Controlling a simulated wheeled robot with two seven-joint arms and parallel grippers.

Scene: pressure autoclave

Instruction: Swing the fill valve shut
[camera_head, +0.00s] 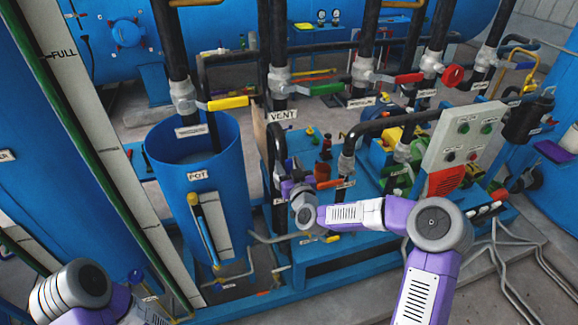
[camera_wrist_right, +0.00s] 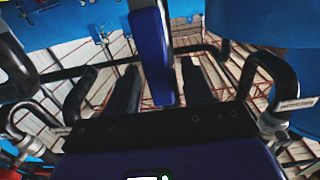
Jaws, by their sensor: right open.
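My right gripper (camera_head: 287,168) is beside the black pipework below the VENT sign, at the middle of the head view. In the right wrist view its two dark fingers (camera_wrist_right: 160,88) stand apart, open. A dark blue bar (camera_wrist_right: 151,48), like a lever handle, shows between them; I cannot tell whether it touches either finger. Lever valves with a yellow handle (camera_head: 228,102), a green handle (camera_head: 328,88) and a red handle (camera_head: 409,78) sit on the upright pipes behind. Their labels are too small to read, so I cannot tell which valve is the fill valve. My left gripper is not visible.
A blue pot (camera_head: 222,185) stands left of my right gripper. A grey control panel (camera_head: 464,140) with buttons stands to the right. Black pipes (camera_head: 345,150) crowd the space near the gripper. A large blue tank (camera_head: 50,180) fills the left side.

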